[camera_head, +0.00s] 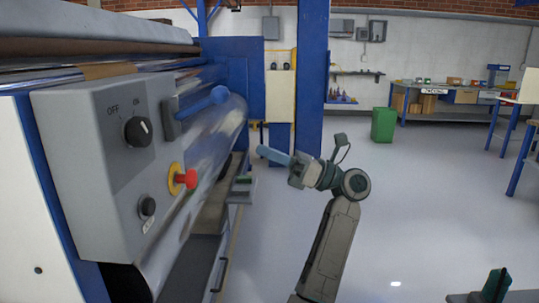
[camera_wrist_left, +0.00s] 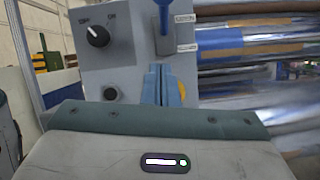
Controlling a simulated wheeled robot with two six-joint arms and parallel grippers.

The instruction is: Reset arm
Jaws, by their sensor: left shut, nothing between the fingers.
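My left gripper (camera_head: 262,150) is raised in the middle of the head view, its blue fingers pointing left towards the film roller machine. The fingers are shut with nothing held. In the left wrist view the shut fingers (camera_wrist_left: 160,82) appear in front of the grey control box (camera_wrist_left: 125,65). In the head view they are apart from the control box (camera_head: 85,200).
The box carries a black OFF/ON knob (camera_head: 138,131), a red emergency button (camera_head: 187,178), a lower black knob (camera_head: 147,206) and a blue-handled lever (camera_head: 205,102). A blue column (camera_head: 311,75) stands behind. A green bin (camera_head: 383,125) is far off. The right floor is open.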

